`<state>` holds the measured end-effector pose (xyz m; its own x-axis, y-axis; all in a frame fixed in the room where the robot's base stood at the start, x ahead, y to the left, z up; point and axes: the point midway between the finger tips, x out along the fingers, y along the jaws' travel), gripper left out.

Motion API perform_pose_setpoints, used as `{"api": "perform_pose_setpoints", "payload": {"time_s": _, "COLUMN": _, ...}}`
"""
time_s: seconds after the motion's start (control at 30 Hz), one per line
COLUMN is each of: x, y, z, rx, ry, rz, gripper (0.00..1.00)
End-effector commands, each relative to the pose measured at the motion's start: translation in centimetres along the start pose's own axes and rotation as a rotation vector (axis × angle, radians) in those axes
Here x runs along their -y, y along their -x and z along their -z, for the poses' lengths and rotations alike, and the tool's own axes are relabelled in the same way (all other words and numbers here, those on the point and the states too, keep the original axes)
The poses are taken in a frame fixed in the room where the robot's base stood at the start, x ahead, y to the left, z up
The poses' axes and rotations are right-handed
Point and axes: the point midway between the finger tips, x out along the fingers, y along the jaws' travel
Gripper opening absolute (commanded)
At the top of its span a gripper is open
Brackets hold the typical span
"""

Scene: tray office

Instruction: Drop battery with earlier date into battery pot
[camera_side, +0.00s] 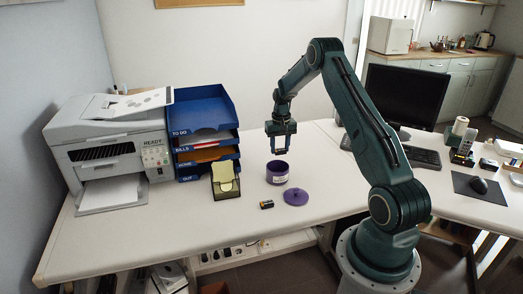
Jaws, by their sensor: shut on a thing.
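The purple battery pot (277,174) stands open on the white desk, with its purple lid (296,197) lying flat in front of it to the right. A small dark battery with a yellowish end (266,204) lies on the desk in front of the pot, left of the lid. My gripper (281,150) points down just above the pot's opening. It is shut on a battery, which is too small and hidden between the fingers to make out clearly. The dates on the batteries cannot be read, and the inside of the pot is mostly hidden.
A note holder with yellow paper (226,181) stands left of the pot. Behind it are blue stacked trays (205,130) and a printer (112,150). A monitor (405,98) and keyboard (422,157) stand to the right. The desk between holder and pot is clear.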

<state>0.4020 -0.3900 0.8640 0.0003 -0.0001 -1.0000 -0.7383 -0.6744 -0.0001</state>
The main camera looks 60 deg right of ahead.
Motion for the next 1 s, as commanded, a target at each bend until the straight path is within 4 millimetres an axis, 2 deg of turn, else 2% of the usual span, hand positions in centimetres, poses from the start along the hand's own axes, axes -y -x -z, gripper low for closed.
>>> {"api": "perform_pose_setpoints", "payload": {"time_s": 0.5, "x": 0.0, "y": -4.2, "z": 0.0, "rx": 0.001, "ry": 0.0, "rz": 0.0, "gripper": 0.19}}
{"api": "perform_pose_setpoints", "payload": {"time_s": 0.93, "x": 0.0, "y": -4.7, "z": 0.0, "rx": 0.0, "ry": 0.0, "rz": 0.0, "gripper": 0.19}}
{"api": "perform_pose_setpoints", "payload": {"time_s": 0.97, "x": 0.0, "y": -4.7, "z": 0.0, "rx": 0.0, "ry": 0.0, "rz": 0.0, "gripper": 0.45}}
{"api": "perform_pose_setpoints", "payload": {"time_s": 1.0, "x": 0.0, "y": -4.7, "z": 0.0, "rx": 0.0, "ry": 0.0, "rz": 0.0, "gripper": 0.53}}
